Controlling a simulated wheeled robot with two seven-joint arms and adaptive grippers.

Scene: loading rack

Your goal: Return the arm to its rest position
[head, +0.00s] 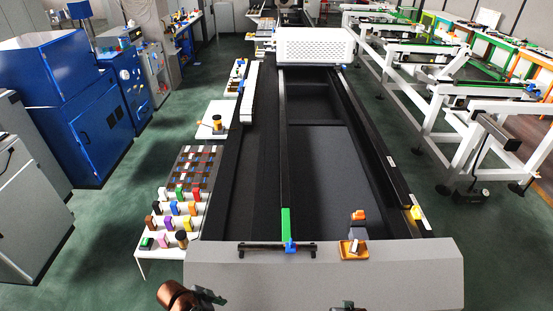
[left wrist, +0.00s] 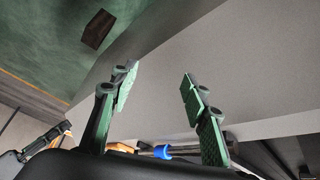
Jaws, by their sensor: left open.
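My left arm comes in at the bottom left of the head view, with its gripper (head: 208,296) low in front of the grey end panel of the machine. The left wrist view shows this gripper (left wrist: 160,78) with its two green-padded fingers apart and nothing between them. A plain grey surface lies behind the fingers. In the head view only a small dark and reddish piece of mine shows at the bottom edge, right of centre; I cannot tell its jaws.
The grey end panel (head: 330,280) of the long black-bedded machine (head: 320,160) fills the front. A white table (head: 150,245) with several coloured blocks stands to the left. An orange tray (head: 352,256) and a blue piece (head: 291,247) sit near the panel's top. Green floor lies left.

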